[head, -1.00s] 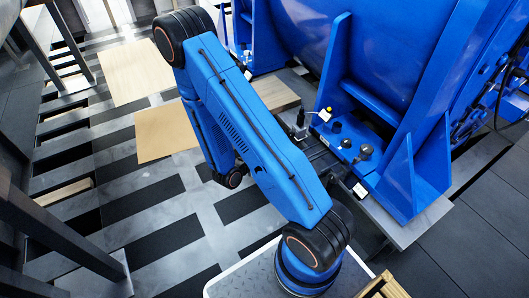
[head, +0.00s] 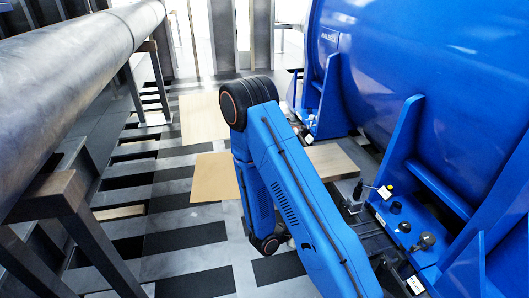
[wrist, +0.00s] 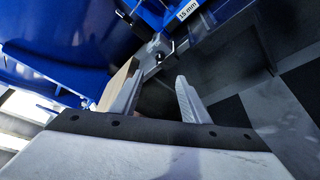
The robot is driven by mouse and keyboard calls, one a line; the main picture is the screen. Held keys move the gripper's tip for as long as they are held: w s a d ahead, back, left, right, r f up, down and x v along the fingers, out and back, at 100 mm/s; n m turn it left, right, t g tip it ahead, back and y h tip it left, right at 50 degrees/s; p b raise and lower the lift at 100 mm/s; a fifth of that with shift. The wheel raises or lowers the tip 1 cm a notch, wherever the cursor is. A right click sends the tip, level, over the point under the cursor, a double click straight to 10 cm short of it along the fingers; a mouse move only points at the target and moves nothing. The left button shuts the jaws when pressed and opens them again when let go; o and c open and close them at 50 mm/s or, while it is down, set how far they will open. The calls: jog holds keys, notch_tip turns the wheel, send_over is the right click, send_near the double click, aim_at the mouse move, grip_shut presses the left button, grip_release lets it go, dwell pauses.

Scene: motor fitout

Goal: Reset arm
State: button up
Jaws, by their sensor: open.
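My gripper (wrist: 158,98) shows in the wrist view with its two pale fingers spread apart and nothing between them. In that view it is near the blue motor's lower structure (wrist: 60,40), and a label reading "15 mm" (wrist: 187,10) shows at the top. In the head view my blue arm is folded in the middle, and my gripper is hidden behind it. The large blue motor (head: 430,70) stands to the right of the arm, on a base with bolts and fittings (head: 408,227).
A thick grey pipe (head: 80,75) runs along the left on dark metal supports (head: 70,205). Pale boards (head: 203,118) and a tan board (head: 214,178) lie on the slatted floor (head: 185,240). The floor left of my arm looks mostly clear.

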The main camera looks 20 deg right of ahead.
jog(key=shift+r, duration=0.1)
jog(key=s+r+m+g+y, duration=0.25)
jog(key=s+r+m, duration=0.2)
jog(key=r, duration=0.45)
jog(key=s+r+m+g+y, duration=0.2)
jog(key=s+r+m+g, duration=0.3)
jog(key=r, duration=0.4)
jog(key=s+a+r+t+y, duration=0.4)
jog(key=s+a+r+y, duration=0.1)
jog(key=r, duration=0.3)
jog(key=s+a+r+t+y, duration=0.4)
jog(key=s+a+r, duration=0.3)
jog(key=r, duration=0.2)
jog(key=shift+a+y, duration=0.25)
jog(key=shift+y, duration=0.4)
